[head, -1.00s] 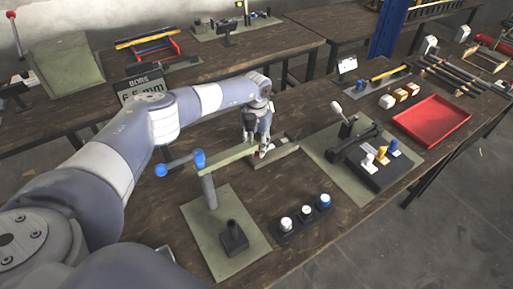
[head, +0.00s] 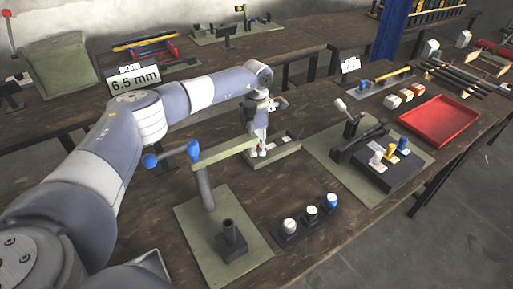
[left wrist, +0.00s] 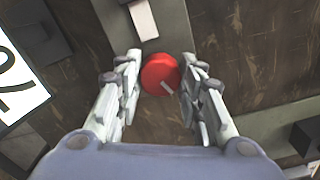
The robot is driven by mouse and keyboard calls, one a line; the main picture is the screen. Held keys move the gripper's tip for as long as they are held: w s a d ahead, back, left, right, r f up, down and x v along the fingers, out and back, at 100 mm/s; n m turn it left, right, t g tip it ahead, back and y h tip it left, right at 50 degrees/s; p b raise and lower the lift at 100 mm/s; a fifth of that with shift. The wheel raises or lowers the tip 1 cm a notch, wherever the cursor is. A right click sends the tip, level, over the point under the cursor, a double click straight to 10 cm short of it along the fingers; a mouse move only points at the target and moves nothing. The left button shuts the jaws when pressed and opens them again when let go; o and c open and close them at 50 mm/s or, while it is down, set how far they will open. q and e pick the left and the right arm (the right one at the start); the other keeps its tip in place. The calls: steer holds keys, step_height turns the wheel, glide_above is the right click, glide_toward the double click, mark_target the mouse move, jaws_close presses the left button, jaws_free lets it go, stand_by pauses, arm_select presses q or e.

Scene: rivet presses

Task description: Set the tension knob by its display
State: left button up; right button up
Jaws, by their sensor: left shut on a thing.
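The red tension knob (left wrist: 160,75), with a white mark on its lower right edge, sits between the fingers of my left gripper (left wrist: 160,95) in the left wrist view. The gripper is shut on it from both sides. A white display (left wrist: 14,82) shows at the left edge of that view, with large dark characters turned and cut off. In the head view my left gripper (head: 257,152) points down at a grey-green fixture (head: 285,155) and mostly hides the knob. My right gripper is not in view.
A press (head: 204,185) with a blue-ended lever stands in front of the gripper. A rack of capped pieces (head: 290,232) lies near the front. A lever fixture (head: 352,125) and a red tray (head: 440,120) are to the right. A sign (head: 135,78) reads "BORE 6.5 mm".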

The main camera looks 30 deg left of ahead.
arm_select(q)
steer(key=shift+r+m+b, duration=0.1)
steer(key=shift+m+b, duration=0.9)
steer(key=shift+m, duration=1.2)
steer(key=shift+w, duration=0.1)
steer(key=o, duration=1.1)
steer(key=shift+r, duration=0.1)
step_height(320, 180, up, 12)
steer(key=shift+f, duration=0.1)
